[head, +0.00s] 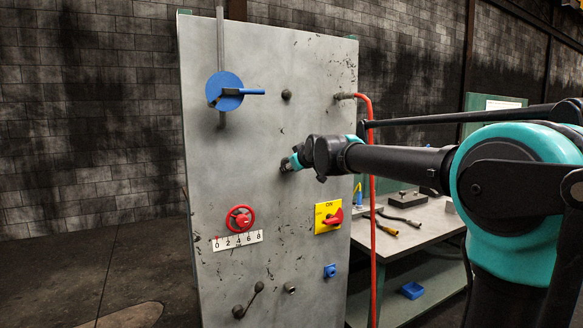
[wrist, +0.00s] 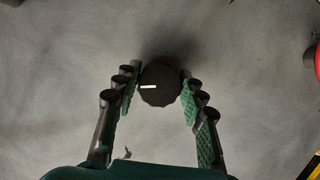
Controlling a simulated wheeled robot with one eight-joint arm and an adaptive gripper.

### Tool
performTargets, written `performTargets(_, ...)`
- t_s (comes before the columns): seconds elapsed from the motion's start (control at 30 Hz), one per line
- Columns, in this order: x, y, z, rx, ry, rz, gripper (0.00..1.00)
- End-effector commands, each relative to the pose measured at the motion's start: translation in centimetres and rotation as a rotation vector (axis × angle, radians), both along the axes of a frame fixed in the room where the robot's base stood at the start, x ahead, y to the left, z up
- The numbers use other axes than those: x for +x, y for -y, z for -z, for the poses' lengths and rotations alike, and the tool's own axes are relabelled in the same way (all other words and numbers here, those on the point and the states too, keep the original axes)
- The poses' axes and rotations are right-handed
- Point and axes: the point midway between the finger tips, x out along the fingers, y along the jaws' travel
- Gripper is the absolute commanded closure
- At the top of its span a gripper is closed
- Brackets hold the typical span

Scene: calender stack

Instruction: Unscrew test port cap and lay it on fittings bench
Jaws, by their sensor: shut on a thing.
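The test port cap (wrist: 160,86) is a dark, ribbed round cap with a short white mark, seen on the grey panel in the wrist view. My gripper (wrist: 162,90) has a green-padded finger on each side of it and is shut on it. The fittings bench (head: 428,225) stands to the right behind the panel, partly hidden by my arm.
The panel also carries a blue valve (head: 225,92), a dark knob (head: 286,95), a red handwheel (head: 240,218) above a number scale, and a yellow-red switch (head: 329,216). A red hose (head: 372,200) hangs between panel and bench. Tools (head: 385,227) lie on the bench.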

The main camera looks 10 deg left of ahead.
Motion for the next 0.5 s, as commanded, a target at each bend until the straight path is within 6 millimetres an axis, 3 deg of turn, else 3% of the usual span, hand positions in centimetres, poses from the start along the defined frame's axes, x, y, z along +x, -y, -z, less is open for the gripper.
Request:
performTargets(0.27,0.04,0.0,-0.03,-0.009,0.008,0.0,0.85)
performTargets(0.5,0.01,-0.05,0.0,-0.129,0.088,-0.001,0.85)
